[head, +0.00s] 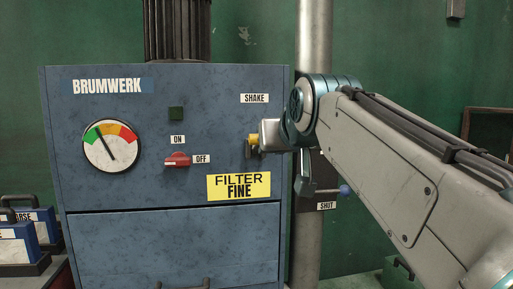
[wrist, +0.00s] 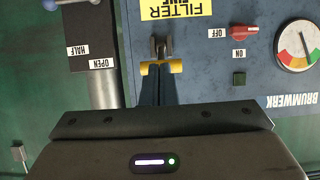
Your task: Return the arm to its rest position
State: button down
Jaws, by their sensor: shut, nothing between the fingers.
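My arm (head: 410,175) reaches in from the right in the head view, bent at a joint beside the blue BRUMWERK machine (head: 120,225). Its end is in front of the machine's panel, below the SHAKE label (head: 255,98). In the wrist view my gripper (wrist: 160,78) is shut and empty, its two dark fingers together. Its tips are at a yellow crossbar (wrist: 148,68) on a grey bracket (wrist: 160,47); I cannot tell whether they touch. Yellow also shows at the arm's end in the head view (head: 253,139). The fingers are mostly hidden there.
A red switch (head: 177,160) lies level, toward OFF. The gauge (head: 111,145) needle points up-left, in green. A FILTER FINE sign (head: 239,187) hangs below. A grey pipe (head: 309,240) with a blue-knobbed lever (head: 345,190) stands close right of the machine. Filter boxes (head: 20,250) sit at left.

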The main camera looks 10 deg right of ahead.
dwell(0.4)
jog(key=s+f+g+p, duration=0.4)
jog(key=s+f, duration=0.5)
jog(key=f, duration=0.5)
jog(key=s+f+g+p, duration=0.5)
jog(key=s+f, duration=0.4)
jog(key=f, duration=0.6)
jog(key=shift+g, duration=0.6)
